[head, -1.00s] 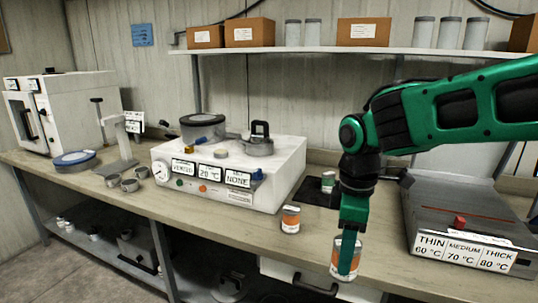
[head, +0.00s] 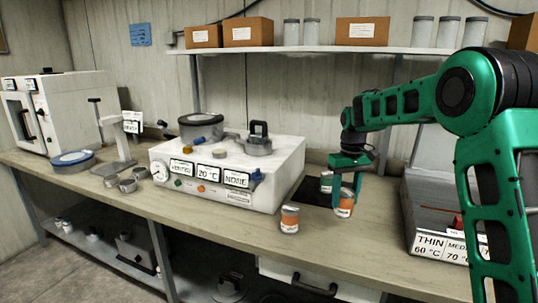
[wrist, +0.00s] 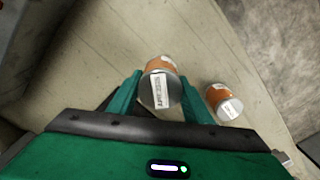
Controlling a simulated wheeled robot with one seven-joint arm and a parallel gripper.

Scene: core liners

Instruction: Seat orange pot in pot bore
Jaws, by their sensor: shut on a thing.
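My gripper (head: 347,186) is shut on an orange-banded pot (head: 343,209), held near the front of the black mat. In the wrist view the held pot (wrist: 159,66) sits between my two green fingers, its grey labelled end facing the camera. A second orange-banded pot (head: 289,219) stands on the bench to the left, in front of the white machine; it also shows in the wrist view (wrist: 219,97), right of the held one and apart from it. I cannot pick out the pot bore for certain in either view.
The white machine (head: 221,205), reading VENTED, 20 °C and NONE, stands left of my gripper. A grey unit (head: 425,222) marked THIN is at right. Bare bench lies in front.

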